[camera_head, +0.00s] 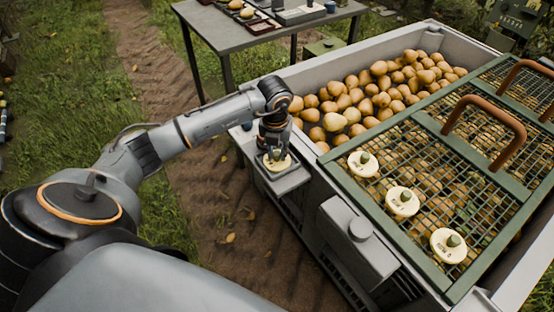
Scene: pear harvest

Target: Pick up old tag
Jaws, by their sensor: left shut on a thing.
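A round cream tag (278,166) with a dark green knob is at the small grey holder (288,185) on the near left side of the crate. My left gripper (274,150) points down over this tag and is shut on its knob. I cannot tell whether the tag still touches the holder. My right gripper is not in view.
A large grey crate (318,205) full of pears stands at the right, partly covered by the mesh lid (400,122) with brown handles (487,125). A grey table (240,38) with trays stands at the back. Grass and a dirt path lie left of the crate.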

